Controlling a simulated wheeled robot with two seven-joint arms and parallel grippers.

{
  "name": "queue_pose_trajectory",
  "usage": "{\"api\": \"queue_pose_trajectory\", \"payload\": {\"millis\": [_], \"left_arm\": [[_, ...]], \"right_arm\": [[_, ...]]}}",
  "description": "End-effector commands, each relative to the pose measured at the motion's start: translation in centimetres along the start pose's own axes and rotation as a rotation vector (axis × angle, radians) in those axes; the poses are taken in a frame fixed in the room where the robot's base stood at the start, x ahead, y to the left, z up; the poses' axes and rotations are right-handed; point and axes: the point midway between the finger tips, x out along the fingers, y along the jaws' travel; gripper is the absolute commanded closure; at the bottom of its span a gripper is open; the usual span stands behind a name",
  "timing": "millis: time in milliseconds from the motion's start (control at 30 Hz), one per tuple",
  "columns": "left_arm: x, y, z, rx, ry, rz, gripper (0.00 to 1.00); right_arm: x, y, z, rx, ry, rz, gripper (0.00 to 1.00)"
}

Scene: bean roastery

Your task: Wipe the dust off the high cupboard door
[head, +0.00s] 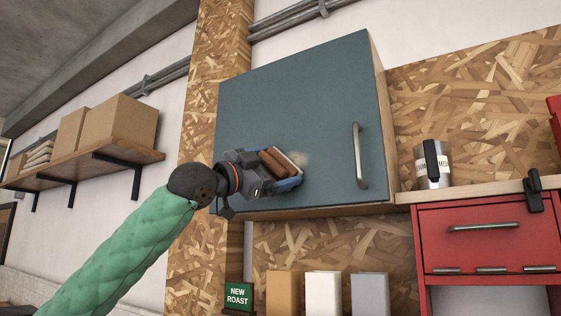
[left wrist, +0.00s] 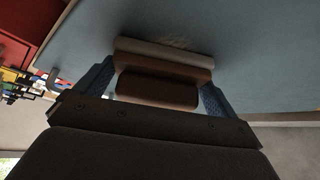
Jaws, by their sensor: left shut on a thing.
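The high cupboard door (head: 290,115) is a flat blue-grey panel, shut, with a vertical metal handle (head: 360,156) near its right edge. My left gripper (head: 284,175) is shut on a brown wiping block with a pale face (head: 277,163). The block is at the lower middle of the door, its pale face turned to the panel; it seems to touch. A small pale dust patch (head: 297,159) shows just beside the block. In the left wrist view the block (left wrist: 160,88) sits between the fingers, with the dust (left wrist: 176,43) beyond it. My right gripper is not in view.
A wooden shelf (head: 130,157) with cardboard boxes is at left. A red cabinet (head: 480,238) and a canister (head: 432,166) stand at right. Several bags (head: 322,293) and a green sign (head: 238,296) stand below the cupboard.

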Motion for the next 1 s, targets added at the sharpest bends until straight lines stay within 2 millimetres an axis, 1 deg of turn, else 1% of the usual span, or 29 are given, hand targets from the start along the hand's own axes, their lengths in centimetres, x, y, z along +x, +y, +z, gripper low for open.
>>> {"api": "queue_pose_trajectory", "payload": {"millis": [33, 267, 600, 767, 1000], "left_arm": [[0.0, -0.1, 0.4, -0.002, -0.006, 0.000, 0.30], [-0.3, -0.9, 0.9, -0.003, -0.006, 0.000, 0.30], [-1.3, -2.5, 2.3, -0.003, -0.005, 0.000, 0.30], [-1.5, -2.8, 2.2, -0.002, -0.003, 0.001, 0.30], [-1.4, -2.1, 1.7, -0.001, -0.001, 0.001, 0.30]], "right_arm": [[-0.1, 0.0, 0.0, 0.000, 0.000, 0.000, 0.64], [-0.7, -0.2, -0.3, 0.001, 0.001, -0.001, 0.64], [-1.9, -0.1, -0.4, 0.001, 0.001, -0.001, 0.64], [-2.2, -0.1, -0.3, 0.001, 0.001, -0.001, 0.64], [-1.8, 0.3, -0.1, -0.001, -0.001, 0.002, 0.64]]}}
